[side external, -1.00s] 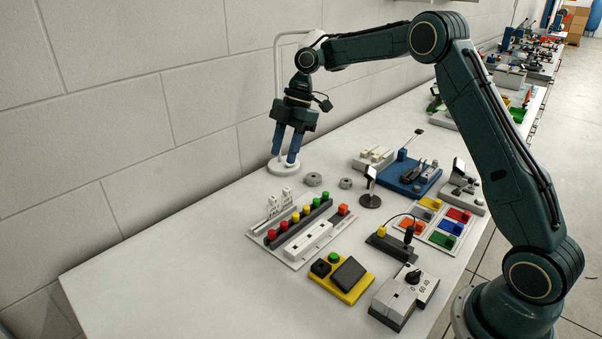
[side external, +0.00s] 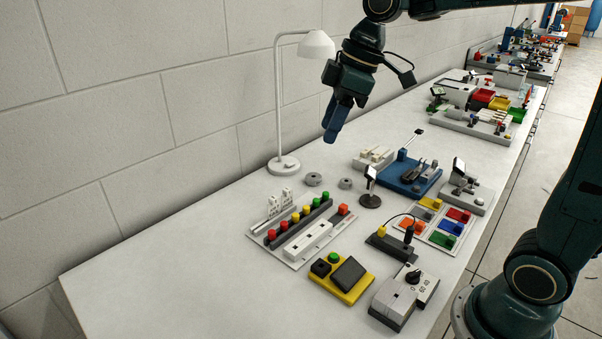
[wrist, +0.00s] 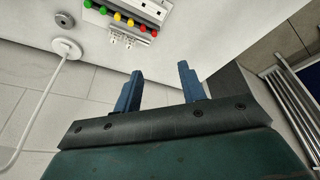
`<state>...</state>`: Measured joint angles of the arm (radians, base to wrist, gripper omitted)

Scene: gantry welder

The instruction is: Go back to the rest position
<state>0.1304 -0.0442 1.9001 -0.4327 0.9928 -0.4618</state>
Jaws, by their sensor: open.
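My gripper (side external: 330,122) has blue fingers and is raised in the air above the bench, to the right of the desk lamp in the side view. It also shows in the wrist view (wrist: 160,72), where its two fingers stand apart with nothing between them. The fingers touch no object. In the side view the fingers overlap each other, so the gap does not show there.
A white lamp (side external: 279,100) stands near the wall. A panel with coloured buttons (side external: 300,216), a blue fixture (side external: 405,178), a yellow box (side external: 341,281) and a grey device (side external: 397,305) stand on the white bench (side external: 170,265). The bench's left part is bare.

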